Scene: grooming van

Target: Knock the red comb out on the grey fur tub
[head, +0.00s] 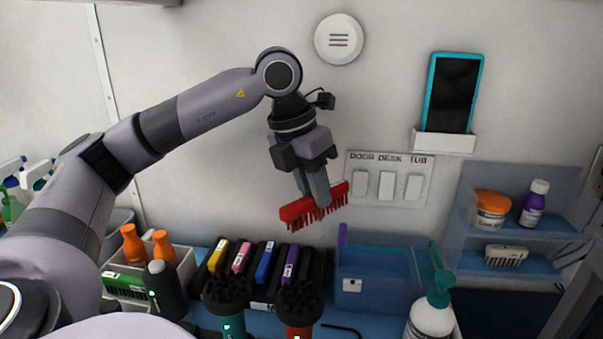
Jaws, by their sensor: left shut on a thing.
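The red comb (314,206) is in my left gripper (318,203), which is shut on it. The comb is in the air in front of the white wall, long side nearly level and tilted up to the right, teeth pointing down. It is above the row of coloured-handled tools and touches nothing below. I cannot make out a grey fur tub for certain. My right gripper is not in view.
Right are blue shelves (530,233) with jars. A switch panel (388,180) and phone (452,95) are on the wall.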

